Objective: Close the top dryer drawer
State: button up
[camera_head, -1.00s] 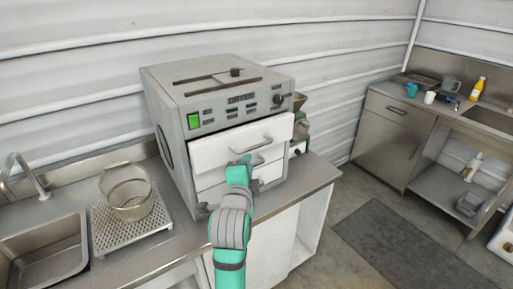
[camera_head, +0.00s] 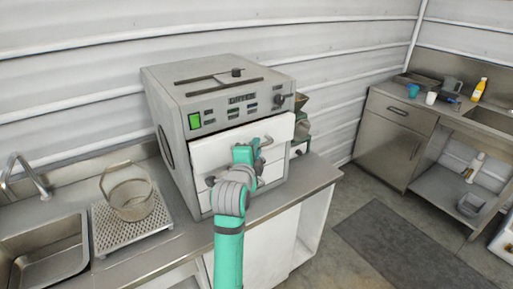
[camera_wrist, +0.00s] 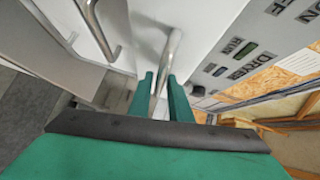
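The dryer (camera_head: 215,85) is a grey box on the steel counter. Its white top drawer (camera_head: 215,153) stands slightly out, with its front clear of the body. My gripper (camera_head: 262,146) is at the front of this drawer, by its metal bar handle (camera_head: 268,140), and hides part of it. In the wrist view, the handle (camera_wrist: 172,48) runs down between the two green fingers of my gripper (camera_wrist: 160,82). The fingers are close together on either side of the bar. I cannot tell whether they clamp it. A lower drawer handle (camera_wrist: 97,28) shows at the left.
A mesh basket (camera_head: 130,195) stands on a perforated tray (camera_head: 105,237) left of the dryer, next to a sink (camera_head: 45,255). A second steel counter (camera_head: 395,125) with bottles and cups is at the right. The floor between is clear, with a dark mat (camera_head: 400,245).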

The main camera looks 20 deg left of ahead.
aim_at(248, 141)
jog(key=shift+w+f, duration=0.1)
jog(key=shift+w, duration=0.4)
jog(key=shift+a, duration=0.1)
grip_shut()
jog(key=shift+w+a, duration=0.6)
jog(key=shift+a, duration=0.35)
jog(key=shift+w+a, duration=0.55)
jog(key=shift+a, duration=0.4)
grip_release()
jog(key=shift+s, duration=0.1)
